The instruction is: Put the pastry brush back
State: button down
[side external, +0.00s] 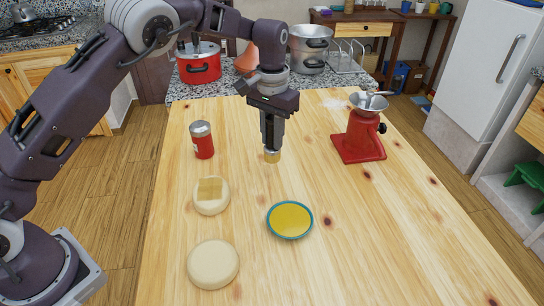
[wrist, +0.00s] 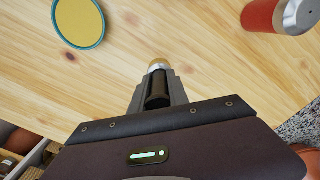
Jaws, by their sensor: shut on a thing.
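My gripper (side external: 271,140) is shut on the pastry brush, above the middle of the wooden table. The brush's pale golden tip (side external: 272,155) points down below the fingers, at or just above the tabletop; I cannot tell if it touches. In the wrist view the brush's dark handle (wrist: 157,90) lies between the fingers, with a metallic band and tan end beyond it. A teal-rimmed dish of yellow liquid (side external: 290,220) sits in front of the brush. A pale dough round (side external: 212,206) to the left has a yellow square patch on top. A plain round (side external: 213,264) lies nearer.
A red can with a grey top (side external: 203,141) stands left of my gripper. A red hand grinder (side external: 361,138) stands at the right. The table's right front is clear.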

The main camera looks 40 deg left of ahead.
aim_at(272, 151)
notch_tip(272, 151, down, 4)
jog(key=shift+f, duration=0.2)
jog(key=shift+f, duration=0.15)
jog(key=c, duration=1.3)
grip_release()
jog(key=shift+o, duration=0.2)
